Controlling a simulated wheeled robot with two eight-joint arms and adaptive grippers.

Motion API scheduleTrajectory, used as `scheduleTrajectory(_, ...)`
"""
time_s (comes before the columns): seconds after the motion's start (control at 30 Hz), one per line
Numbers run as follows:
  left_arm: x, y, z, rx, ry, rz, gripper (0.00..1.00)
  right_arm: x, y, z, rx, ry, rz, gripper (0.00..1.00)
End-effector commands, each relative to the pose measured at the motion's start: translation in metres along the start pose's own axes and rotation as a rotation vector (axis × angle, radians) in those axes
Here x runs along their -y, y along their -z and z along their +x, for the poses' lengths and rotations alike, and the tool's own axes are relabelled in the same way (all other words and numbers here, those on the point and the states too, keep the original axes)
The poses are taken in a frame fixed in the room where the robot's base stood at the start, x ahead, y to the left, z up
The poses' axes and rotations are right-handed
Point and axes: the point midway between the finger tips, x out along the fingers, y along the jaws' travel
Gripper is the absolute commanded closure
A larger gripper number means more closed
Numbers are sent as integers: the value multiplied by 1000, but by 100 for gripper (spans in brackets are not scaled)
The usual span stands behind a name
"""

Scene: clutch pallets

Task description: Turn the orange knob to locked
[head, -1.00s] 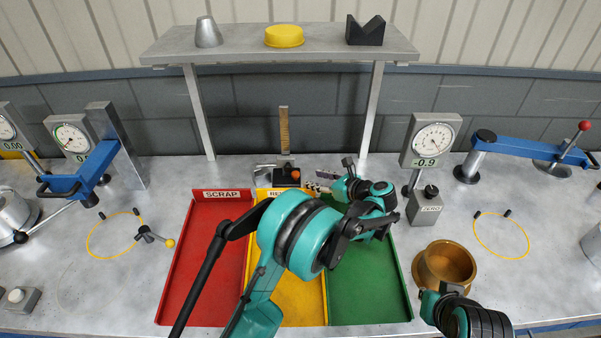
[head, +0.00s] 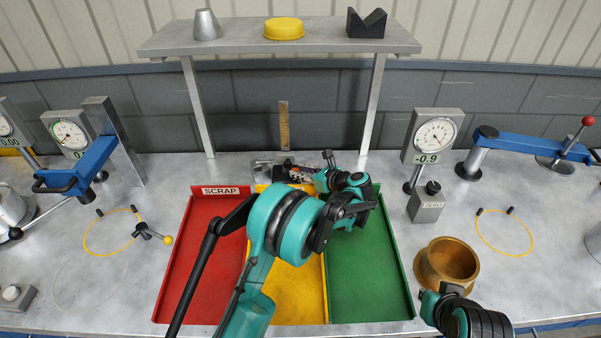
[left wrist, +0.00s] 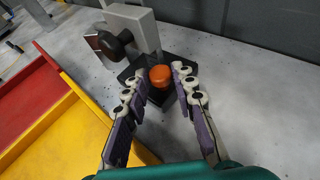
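The orange knob (left wrist: 160,76) sits on a dark base on the bench in the left wrist view. My left gripper (left wrist: 159,74) is open, with one finger on each side of the knob and narrow gaps at the sides. In the head view the left gripper (head: 302,174) is at the back of the bench, behind the coloured bins, and mostly hides the knob. My right gripper (head: 436,298) is at the lower right beside a brass bowl (head: 447,262). Its fingers do not show clearly.
A grey block with a black round part (left wrist: 120,40) stands close to the knob. Red (head: 200,260), yellow (head: 298,300) and green (head: 370,270) bins lie in front. A shelf (head: 240,40) stands over the back. A dial gauge (head: 435,132) is to the right.

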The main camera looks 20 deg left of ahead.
Motion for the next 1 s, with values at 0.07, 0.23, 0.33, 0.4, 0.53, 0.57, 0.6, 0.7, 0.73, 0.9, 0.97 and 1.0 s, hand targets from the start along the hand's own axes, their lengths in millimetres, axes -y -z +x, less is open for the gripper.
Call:
scheduleTrajectory(0.07,0,0,0,0,0,0,100,0,0,0,0,0,0,100)
scheduleTrajectory(0.23,-1,0,0,-1,7,3,100,0,0,0,0,0,0,100)
scheduleTrajectory(0.33,-3,0,1,-1,59,25,100,0,-2,3,0,0,0,100)
scheduleTrajectory(0.4,-6,1,2,-1,122,50,100,0,-4,5,0,0,0,100)
scheduleTrajectory(0.53,-9,1,3,-2,245,101,100,0,-6,8,0,0,0,100)
scheduleTrajectory(0.57,-9,1,3,-2,269,112,100,0,-6,9,0,0,0,100)
scheduleTrajectory(0.6,-10,0,4,-3,298,123,100,0,-7,10,0,0,0,100)
scheduleTrajectory(0.7,-10,0,3,-2,348,144,100,0,-8,11,0,0,0,100)
scheduleTrajectory(0.73,-10,0,3,-2,356,147,100,0,-8,11,0,0,0,100)
scheduleTrajectory(0.9,-9,0,2,-1,369,153,100,0,-8,10,0,0,0,100)
scheduleTrajectory(0.97,-9,0,2,-1,368,153,100,0,-8,10,0,0,0,100)
scheduleTrajectory(1.0,-9,0,2,-1,368,153,100,0,-8,10,0,0,0,100)
